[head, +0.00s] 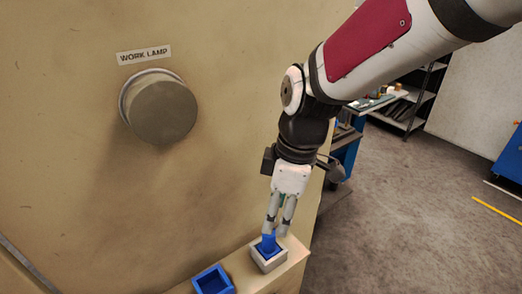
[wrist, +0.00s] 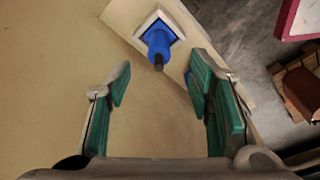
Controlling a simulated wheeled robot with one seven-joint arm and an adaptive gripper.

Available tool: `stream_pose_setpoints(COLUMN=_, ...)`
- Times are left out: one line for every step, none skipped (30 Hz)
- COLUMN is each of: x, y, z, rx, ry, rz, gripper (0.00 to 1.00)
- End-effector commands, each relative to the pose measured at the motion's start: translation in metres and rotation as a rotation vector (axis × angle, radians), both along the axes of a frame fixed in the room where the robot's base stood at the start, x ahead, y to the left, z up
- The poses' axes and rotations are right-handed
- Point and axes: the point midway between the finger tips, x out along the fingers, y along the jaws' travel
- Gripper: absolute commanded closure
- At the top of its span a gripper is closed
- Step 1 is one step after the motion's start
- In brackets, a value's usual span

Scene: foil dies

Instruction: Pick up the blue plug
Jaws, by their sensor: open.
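The blue plug (head: 267,243) stands in a white square socket (head: 269,262) on a tan ledge, seen in the head view. In the wrist view the blue plug (wrist: 159,42) shows with a dark tip, inside the white socket rim (wrist: 175,22), ahead of my fingers. My gripper (head: 279,232) points down just above the plug in the head view. In the wrist view my gripper (wrist: 160,85) is open, its green-padded fingers wide apart with nothing between them. Whether a finger touches the plug is hard to tell in the head view.
An empty-looking blue square holder (head: 213,281) sits left of the socket on the ledge (head: 292,272). A tan panel with a round grey knob (head: 162,110) and a "WORK LAMP" label (head: 144,55) rises behind. Open floor (head: 420,210) lies to the right.

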Motion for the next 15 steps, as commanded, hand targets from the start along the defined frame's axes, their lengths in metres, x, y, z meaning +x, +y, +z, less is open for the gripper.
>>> stream_pose_setpoints(x=0.0, y=0.001, z=-0.01, rx=0.0, ry=0.004, rz=0.001, gripper=0.53)
stream_pose_setpoints(x=0.0, y=0.002, z=-0.014, rx=-0.001, ry=0.004, rz=0.001, gripper=0.53)
stream_pose_setpoints(x=0.0, y=0.003, z=-0.019, rx=0.0, ry=0.003, rz=0.0, gripper=0.53)
stream_pose_setpoints(x=0.0, y=0.003, z=-0.023, rx=0.0, ry=0.003, rz=0.0, gripper=0.53)
stream_pose_setpoints(x=0.0, y=0.004, z=-0.025, rx=-0.001, ry=0.002, rz=0.0, gripper=0.53)
stream_pose_setpoints(x=0.001, y=0.004, z=-0.028, rx=-0.001, ry=0.001, rz=0.0, gripper=0.53)
stream_pose_setpoints(x=0.001, y=0.004, z=-0.03, rx=-0.001, ry=0.001, rz=0.0, gripper=0.53)
stream_pose_setpoints(x=0.001, y=0.005, z=-0.031, rx=-0.001, ry=0.0, rz=0.0, gripper=0.53)
stream_pose_setpoints(x=0.001, y=0.005, z=-0.033, rx=0.0, ry=0.0, rz=0.0, gripper=0.53)
stream_pose_setpoints(x=0.001, y=0.005, z=-0.034, rx=0.0, ry=0.0, rz=0.0, gripper=0.53)
stream_pose_setpoints(x=0.001, y=0.006, z=-0.036, rx=-0.001, ry=0.0, rz=0.0, gripper=0.53)
stream_pose_setpoints(x=0.001, y=0.007, z=-0.04, rx=-0.001, ry=0.002, rz=0.0, gripper=0.53)
stream_pose_setpoints(x=0.001, y=0.008, z=-0.044, rx=-0.001, ry=0.004, rz=0.001, gripper=0.53)
stream_pose_setpoints(x=0.002, y=0.009, z=-0.048, rx=-0.001, ry=0.003, rz=0.001, gripper=0.53)
stream_pose_setpoints(x=0.002, y=0.01, z=-0.054, rx=-0.001, ry=0.004, rz=0.002, gripper=0.53)
